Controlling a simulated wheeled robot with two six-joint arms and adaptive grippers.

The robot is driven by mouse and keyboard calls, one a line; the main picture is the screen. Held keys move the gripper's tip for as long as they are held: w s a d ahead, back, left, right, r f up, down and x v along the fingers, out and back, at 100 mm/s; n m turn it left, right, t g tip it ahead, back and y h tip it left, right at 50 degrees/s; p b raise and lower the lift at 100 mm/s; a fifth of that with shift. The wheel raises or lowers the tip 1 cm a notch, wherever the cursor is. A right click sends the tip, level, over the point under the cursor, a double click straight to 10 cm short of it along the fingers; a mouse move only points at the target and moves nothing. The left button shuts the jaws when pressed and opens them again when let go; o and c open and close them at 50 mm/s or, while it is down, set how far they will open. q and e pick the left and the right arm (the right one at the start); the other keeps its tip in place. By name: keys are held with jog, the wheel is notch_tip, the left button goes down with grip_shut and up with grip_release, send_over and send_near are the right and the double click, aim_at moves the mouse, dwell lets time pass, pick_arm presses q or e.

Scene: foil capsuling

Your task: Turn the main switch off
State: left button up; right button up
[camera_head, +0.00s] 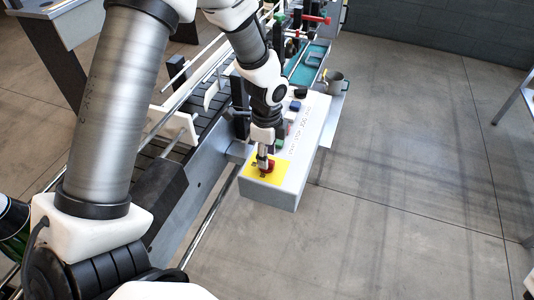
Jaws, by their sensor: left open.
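The main switch (269,166) is a small red knob on a yellow plate (253,172). The plate lies on the near end of the top of a pale control box (290,182). My left gripper (263,163) points down over the switch, with its fingertips at the knob. It hides part of the knob, so I cannot tell whether the fingers touch it or which way it is turned. The left gripper is open. My right gripper is not in view.
A dark conveyor (190,133) with metal rails runs beside the box on the left. Blue and dark buttons (292,106) sit farther along the box top. The floor to the right (410,180) is clear.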

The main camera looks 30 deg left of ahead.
pick_arm(q)
jog(key=f, duration=0.1)
jog(key=w+f, duration=0.1)
jog(key=shift+a+f, duration=0.35)
jog(key=shift+a, duration=0.05)
jog(key=shift+s+r, duration=0.1)
jog(key=shift+s+d+r, duration=0.15)
jog(key=shift+d, duration=0.05)
jog(key=shift+c, duration=1.4)
grip_shut()
